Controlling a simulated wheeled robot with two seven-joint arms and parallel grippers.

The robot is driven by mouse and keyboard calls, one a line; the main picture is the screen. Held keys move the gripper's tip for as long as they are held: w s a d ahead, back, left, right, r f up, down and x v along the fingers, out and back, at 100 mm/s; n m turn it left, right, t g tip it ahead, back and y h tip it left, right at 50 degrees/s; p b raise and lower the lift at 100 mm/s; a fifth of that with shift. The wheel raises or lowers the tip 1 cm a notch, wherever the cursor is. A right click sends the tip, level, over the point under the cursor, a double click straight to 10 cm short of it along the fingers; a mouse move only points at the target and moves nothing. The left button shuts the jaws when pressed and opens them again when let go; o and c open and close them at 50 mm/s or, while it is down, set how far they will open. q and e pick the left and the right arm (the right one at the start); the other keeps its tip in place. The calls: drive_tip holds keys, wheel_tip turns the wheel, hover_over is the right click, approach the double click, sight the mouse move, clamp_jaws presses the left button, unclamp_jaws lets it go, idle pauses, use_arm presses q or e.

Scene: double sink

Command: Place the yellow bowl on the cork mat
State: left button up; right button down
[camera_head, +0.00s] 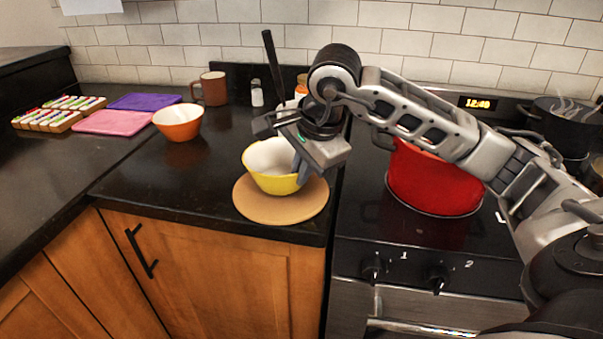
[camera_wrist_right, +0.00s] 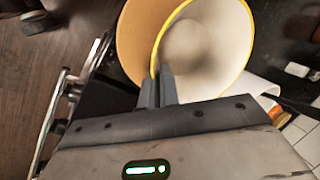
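The yellow bowl (camera_head: 268,181), white inside, is upright over the back part of the round cork mat (camera_head: 278,210) at the counter's front edge. I cannot tell whether its base touches the mat. My right gripper (camera_head: 301,170) reaches down at the bowl's right side. In the right wrist view the gripper's fingers (camera_wrist_right: 157,84) are close together with the rim of the yellow bowl (camera_wrist_right: 222,45) between them. The cork mat (camera_wrist_right: 138,40) shows partly behind the bowl there. My left gripper is not in view.
A red pot (camera_head: 430,182) stands on the stove just right of the mat. An orange bowl (camera_head: 179,124), a brown mug (camera_head: 211,88) and a salt shaker (camera_head: 257,94) stand further back. Pink (camera_head: 113,122) and purple boards lie at left. Counter left of the mat is clear.

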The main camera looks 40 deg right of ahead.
drive_tip(key=shift+f, duration=0.55)
drive_tip(key=shift+f+b, duration=0.25)
drive_tip(key=shift+b, duration=0.05)
drive_tip(key=c, duration=1.6)
unclamp_jaws()
drive_tip(key=shift+c, duration=0.2)
drive_tip(key=shift+r, duration=0.1)
